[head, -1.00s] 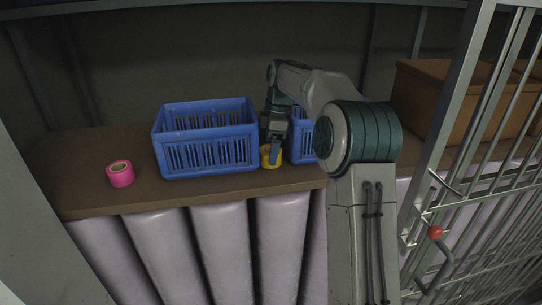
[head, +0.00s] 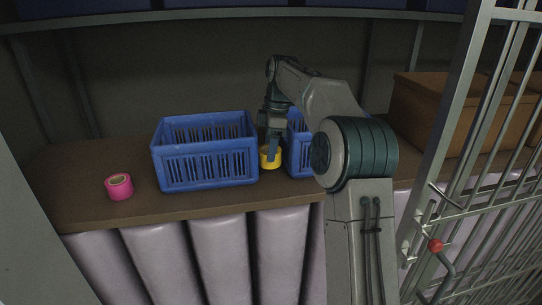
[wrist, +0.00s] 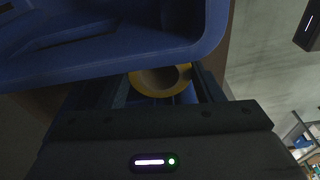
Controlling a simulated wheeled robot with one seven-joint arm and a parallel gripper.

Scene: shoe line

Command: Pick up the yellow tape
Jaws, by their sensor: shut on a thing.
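The yellow tape (head: 269,161) is a short roll at the gap between two blue crates on the brown shelf. My gripper (head: 272,149) points down from above and is shut on the tape. The tape appears to be held a little above the shelf, though the gap under it is hard to make out. In the wrist view, the roll's yellow rim (wrist: 145,88) shows between my two fingers (wrist: 162,90), partly hidden by a blue crate edge.
A blue crate (head: 207,170) stands close on the left of my gripper, another blue crate (head: 299,158) close on the right. A pink tape roll (head: 119,187) lies on the shelf (head: 85,210) at left. Brown boxes (head: 440,110) and a metal gate (head: 465,170) are at right.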

